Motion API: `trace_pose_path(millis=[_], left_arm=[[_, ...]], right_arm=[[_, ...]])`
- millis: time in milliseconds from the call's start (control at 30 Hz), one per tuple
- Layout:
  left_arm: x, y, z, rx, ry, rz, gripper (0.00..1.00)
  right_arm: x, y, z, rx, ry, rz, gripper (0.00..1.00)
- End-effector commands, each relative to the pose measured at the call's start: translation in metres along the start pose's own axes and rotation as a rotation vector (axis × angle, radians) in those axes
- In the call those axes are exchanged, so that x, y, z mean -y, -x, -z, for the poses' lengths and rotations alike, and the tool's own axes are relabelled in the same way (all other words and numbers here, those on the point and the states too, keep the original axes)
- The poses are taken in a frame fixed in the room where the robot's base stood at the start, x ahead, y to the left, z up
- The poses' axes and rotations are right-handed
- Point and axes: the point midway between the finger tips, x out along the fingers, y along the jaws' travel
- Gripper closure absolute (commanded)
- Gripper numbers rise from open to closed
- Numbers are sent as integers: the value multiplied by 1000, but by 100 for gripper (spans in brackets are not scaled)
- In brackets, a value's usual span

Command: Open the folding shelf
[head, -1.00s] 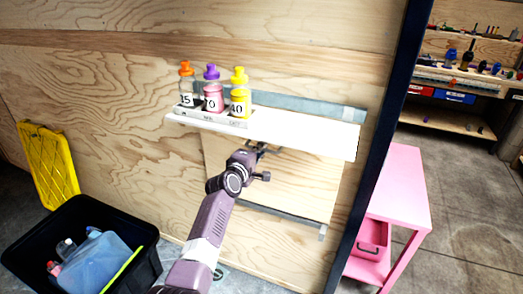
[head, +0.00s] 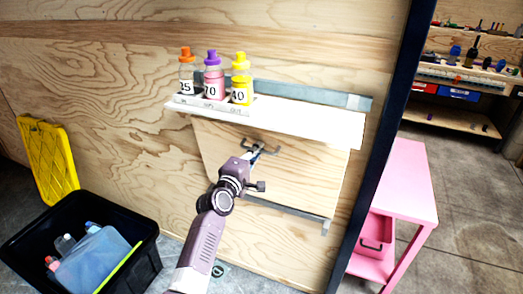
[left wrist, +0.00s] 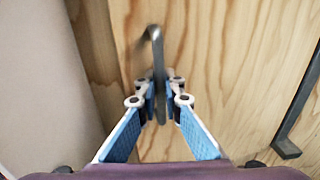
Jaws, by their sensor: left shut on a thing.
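The folding shelf (head: 308,122) is on the plywood wall in the head view. Its white top juts out, with a pale wood panel (head: 290,178) hanging below. A grey metal handle (head: 270,150) sticks out below the top's front edge. My left gripper (head: 252,158) is at the handle, in front of the panel. In the left wrist view, my left gripper (left wrist: 160,90) has its fingertips closed on the bent, dark grey handle (left wrist: 155,48). The fingers hide part of the handle. My right gripper is not in view.
Orange-, purple- and yellow-capped bottles (head: 213,82) stand in a white tray (head: 205,107) on the shelf's left end. A metal rail (head: 285,208) runs below the panel. A black bin (head: 40,218) is lower left. A pink cart (head: 400,175) stands right, past a dark post.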

Motion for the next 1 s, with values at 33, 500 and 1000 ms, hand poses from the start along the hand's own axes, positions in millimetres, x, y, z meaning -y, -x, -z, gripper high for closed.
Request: trace_pose_path(millis=[33, 500, 1000], left_arm=[[13, 8, 0, 1, -3, -19, 100], [48, 87, 0, 1, 0, -90, 100], [77, 126, 0, 0, 1, -95, 100]], right_arm=[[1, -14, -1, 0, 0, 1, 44], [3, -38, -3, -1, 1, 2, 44], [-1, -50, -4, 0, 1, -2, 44]])
